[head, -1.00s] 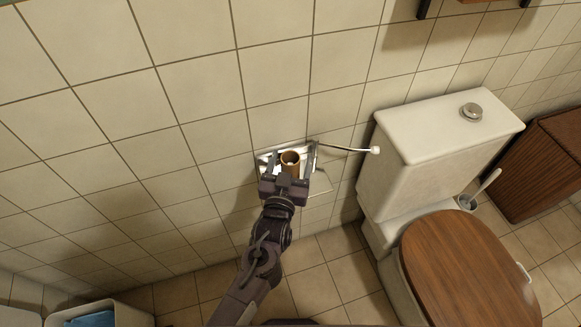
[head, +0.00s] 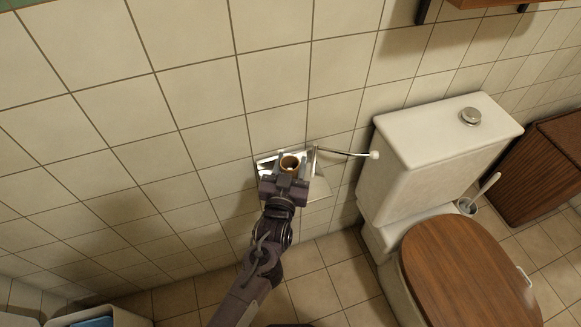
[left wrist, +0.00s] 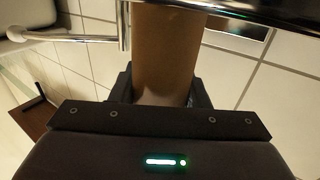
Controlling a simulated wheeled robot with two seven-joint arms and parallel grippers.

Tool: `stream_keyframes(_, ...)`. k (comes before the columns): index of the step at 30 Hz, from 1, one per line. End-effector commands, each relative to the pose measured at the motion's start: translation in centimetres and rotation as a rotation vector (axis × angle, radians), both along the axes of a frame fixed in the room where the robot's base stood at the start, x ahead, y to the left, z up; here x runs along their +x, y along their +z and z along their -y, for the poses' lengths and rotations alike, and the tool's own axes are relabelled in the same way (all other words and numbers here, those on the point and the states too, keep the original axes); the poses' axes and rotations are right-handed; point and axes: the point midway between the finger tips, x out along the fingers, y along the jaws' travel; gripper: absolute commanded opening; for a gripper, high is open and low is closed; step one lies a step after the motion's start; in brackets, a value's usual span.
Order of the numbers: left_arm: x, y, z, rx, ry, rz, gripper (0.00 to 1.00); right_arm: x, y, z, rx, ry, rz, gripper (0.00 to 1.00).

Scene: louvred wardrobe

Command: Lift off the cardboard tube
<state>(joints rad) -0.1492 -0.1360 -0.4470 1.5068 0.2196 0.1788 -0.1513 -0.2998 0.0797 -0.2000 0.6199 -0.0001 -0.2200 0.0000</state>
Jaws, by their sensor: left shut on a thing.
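The brown cardboard tube (head: 290,161) shows its round open end in the head view, just in front of the tiled wall. In the left wrist view the tube (left wrist: 168,50) runs away from the jaws, with its side facing me. My left gripper (head: 285,178) is shut on the tube, one finger on each side of it. The metal holder (head: 267,163) is on the wall right behind the tube, and its rod (head: 345,152) sticks out to the right with a white end knob. Whether the tube touches the holder is hidden. My right gripper is not in view.
A white toilet cistern (head: 440,150) and a wooden toilet lid (head: 465,270) stand to the right, with a toilet brush (head: 480,195) beside the cistern. A bin (head: 125,312) with something blue is at lower left. The wall left of the holder is clear.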

Motion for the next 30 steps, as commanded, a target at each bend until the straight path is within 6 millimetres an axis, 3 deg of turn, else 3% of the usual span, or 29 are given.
stream_keyframes(8,0.0,1.2,0.0,0.0,0.0,0.0,0.21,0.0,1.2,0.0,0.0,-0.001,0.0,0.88)
stream_keyframes(14,0.0,3.3,0.0,0.0,0.0,0.0,0.21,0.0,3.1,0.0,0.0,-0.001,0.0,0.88)
stream_keyframes(23,0.0,8.1,0.0,0.0,0.0,0.0,0.21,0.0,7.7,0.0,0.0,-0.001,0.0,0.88)
stream_keyframes(30,0.0,13.3,0.0,0.0,0.0,0.0,0.21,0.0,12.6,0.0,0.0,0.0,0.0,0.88)
